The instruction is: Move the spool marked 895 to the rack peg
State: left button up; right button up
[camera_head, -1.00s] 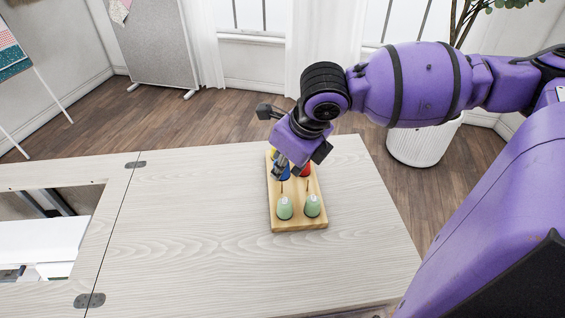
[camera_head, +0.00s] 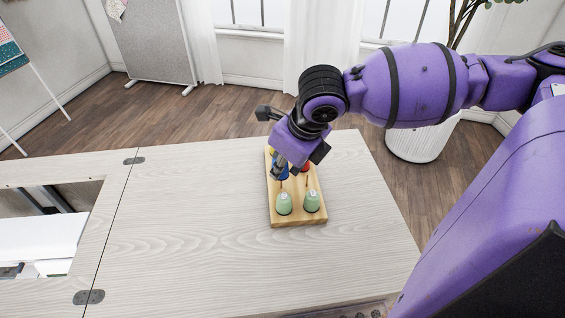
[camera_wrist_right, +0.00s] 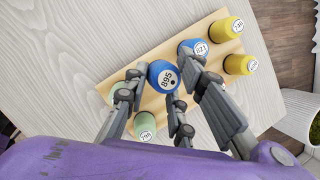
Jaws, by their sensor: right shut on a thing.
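The blue spool marked 895 (camera_wrist_right: 162,77) sits between the fingers of my right gripper (camera_wrist_right: 166,88) in the right wrist view. The gripper is shut on it. In the head view my right gripper (camera_head: 281,169) is over the far half of the wooden rack (camera_head: 298,222), with blue showing at its fingers. The spool looks larger than its neighbour in the wrist view; I cannot tell if it is clear of the rack. A thin dark peg (camera_head: 307,182) shows behind the right green spool. My left gripper is not in view.
Two green spools (camera_head: 284,203) stand on the rack's near end. A blue spool marked 821 (camera_wrist_right: 193,48) and yellow spools (camera_wrist_right: 240,65) are close to the held one. A red spool (camera_head: 305,167) is partly hidden. The table (camera_head: 200,220) around the rack is clear.

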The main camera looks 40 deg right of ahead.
jog(key=shift+f+b, duration=0.7)
jog(key=shift+f, duration=0.8)
jog(key=o, duration=1)
